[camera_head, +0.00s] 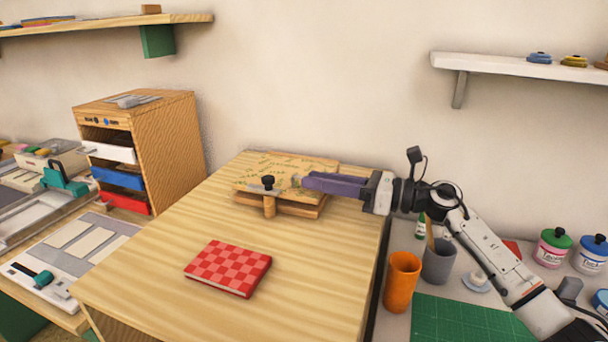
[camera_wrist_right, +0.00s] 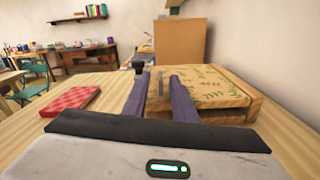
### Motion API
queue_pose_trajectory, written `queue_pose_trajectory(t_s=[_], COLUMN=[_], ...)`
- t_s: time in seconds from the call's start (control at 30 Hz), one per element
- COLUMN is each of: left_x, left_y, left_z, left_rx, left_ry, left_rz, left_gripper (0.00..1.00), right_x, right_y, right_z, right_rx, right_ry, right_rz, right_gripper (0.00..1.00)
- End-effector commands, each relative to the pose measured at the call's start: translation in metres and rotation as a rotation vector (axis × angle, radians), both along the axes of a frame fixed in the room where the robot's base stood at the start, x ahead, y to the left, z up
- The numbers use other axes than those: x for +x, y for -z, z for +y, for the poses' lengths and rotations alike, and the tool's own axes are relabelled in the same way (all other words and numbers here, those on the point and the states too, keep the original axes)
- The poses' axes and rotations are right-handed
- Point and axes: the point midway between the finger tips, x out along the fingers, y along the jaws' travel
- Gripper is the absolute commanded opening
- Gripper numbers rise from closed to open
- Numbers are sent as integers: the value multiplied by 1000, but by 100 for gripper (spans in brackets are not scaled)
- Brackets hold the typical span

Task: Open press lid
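The wooden press (camera_head: 315,211) stands at the back of the wooden table. Its lid (camera_head: 262,178) has a green leaf pattern and lies flat over the base; it also shows in the right wrist view (camera_wrist_right: 215,90). My right gripper (camera_head: 303,182) has long purple fingers reaching over the press from the right. In the wrist view the fingers (camera_wrist_right: 161,76) are apart, with nothing clearly held. My left gripper is out of view.
A red checkered book (camera_head: 229,268) lies on the table front. A drawer cabinet (camera_head: 170,140) stands left. On the right are an orange cup (camera_head: 402,281), a grey cup (camera_head: 438,262) and a green cutting mat (camera_head: 470,318). The table's middle is clear.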

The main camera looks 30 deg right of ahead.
Motion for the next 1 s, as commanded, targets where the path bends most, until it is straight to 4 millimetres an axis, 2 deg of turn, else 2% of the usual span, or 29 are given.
queue_pose_trajectory(t_s=[0.2,0.57,0.73,1.0], left_x=[2,8,8,5], left_y=[-5,-6,-6,-4], left_z=[0,0,0,1], left_rx=[-1,1,1,1], left_ry=[-2,-3,-3,-3], left_rz=[-3,-12,-11,-6], left_gripper=[31,31,31,31], right_x=[21,26,25,25], right_y=[-1,0,0,0], right_z=[19,23,23,23], right_rx=[1,-1,0,0], right_ry=[0,1,0,-1], right_rz=[-1,-1,0,1], right_gripper=[25,25,0,0])
